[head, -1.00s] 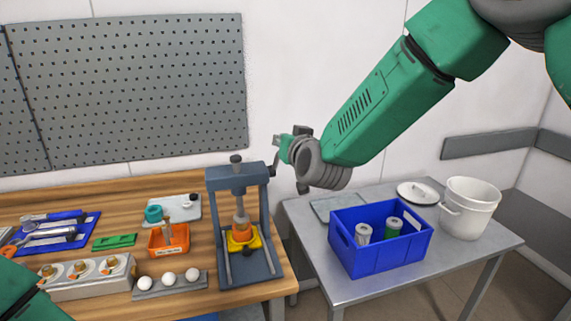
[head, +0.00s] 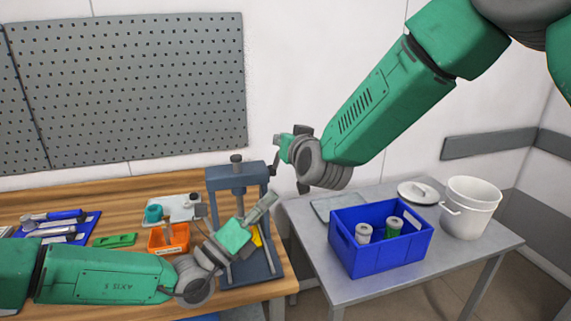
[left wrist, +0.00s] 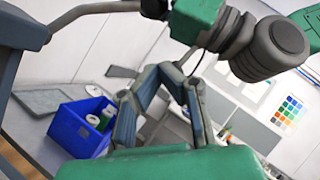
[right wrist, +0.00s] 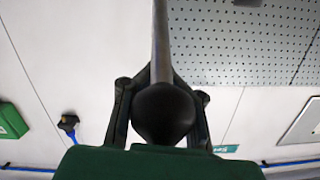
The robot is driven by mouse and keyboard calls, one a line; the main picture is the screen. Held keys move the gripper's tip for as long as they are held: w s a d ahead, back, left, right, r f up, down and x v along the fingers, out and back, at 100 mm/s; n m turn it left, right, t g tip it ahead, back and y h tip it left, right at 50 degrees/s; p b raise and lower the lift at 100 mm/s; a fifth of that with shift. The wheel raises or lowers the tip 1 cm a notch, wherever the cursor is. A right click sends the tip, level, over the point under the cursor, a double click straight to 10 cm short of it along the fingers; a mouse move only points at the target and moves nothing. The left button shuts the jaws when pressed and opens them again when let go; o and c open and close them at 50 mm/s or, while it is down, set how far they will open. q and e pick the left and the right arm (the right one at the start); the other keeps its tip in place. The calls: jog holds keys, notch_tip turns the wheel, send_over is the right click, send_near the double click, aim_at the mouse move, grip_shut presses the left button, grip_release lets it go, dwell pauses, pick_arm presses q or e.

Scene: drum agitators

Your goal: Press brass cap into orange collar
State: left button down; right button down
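The blue-grey press (head: 262,262) stands at the right end of the wooden bench, with its ram (head: 238,190) upright. My left gripper (head: 270,200) is in front of the press, its fingers pointing up and right. In the left wrist view its fingers (left wrist: 162,72) come together at the tips, with nothing visible between them. A bit of yellow holder (head: 257,236) shows behind it; the orange collar and any brass cap are hidden. My right gripper (head: 281,150) is beside the press top. In the right wrist view its fingers close around the black knob (right wrist: 163,112) of the lever (right wrist: 161,40).
An orange bin (head: 168,240), a teal-topped item (head: 153,213), a green block (head: 114,240) and a blue tool tray (head: 62,228) are on the bench. A blue crate (head: 385,251) holding two cans and a white pot (head: 470,207) stand on the grey side table.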

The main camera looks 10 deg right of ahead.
jog(key=shift+d, duration=0.1)
pick_arm(q)
jog(key=w+d+r, duration=0.5)
jog(key=shift+w+r, duration=0.15)
jog(key=shift+r, duration=0.05)
